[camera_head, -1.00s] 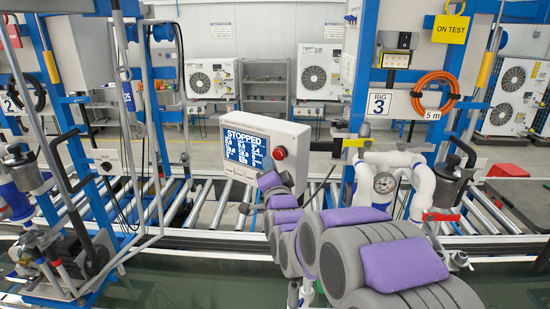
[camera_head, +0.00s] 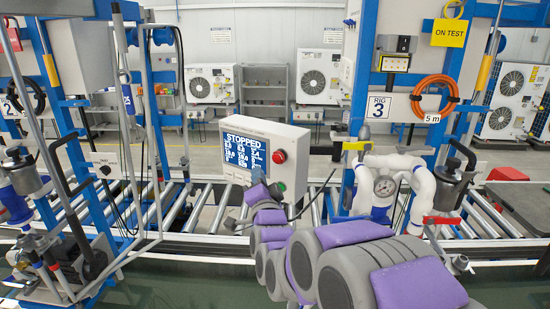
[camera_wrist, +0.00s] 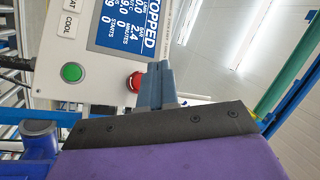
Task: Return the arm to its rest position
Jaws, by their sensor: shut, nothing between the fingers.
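My arm is grey with purple pads and reaches from the lower right of the head view toward the control panel. My gripper (camera_head: 257,175) is at its far end, in front of the panel's lower edge. In the wrist view, the grey-blue fingers (camera_wrist: 158,75) are together and empty, overlapping the panel near the red button. Whether they touch the panel cannot be told.
The white control panel (camera_head: 297,137) has a screen (camera_head: 240,150) reading STOPPED, a red button (camera_head: 279,157) and a green button (camera_wrist: 71,72). Rig 3's white pipes and gauge (camera_head: 385,186) stand close right of my arm. Roller conveyors (camera_head: 200,208) run behind.

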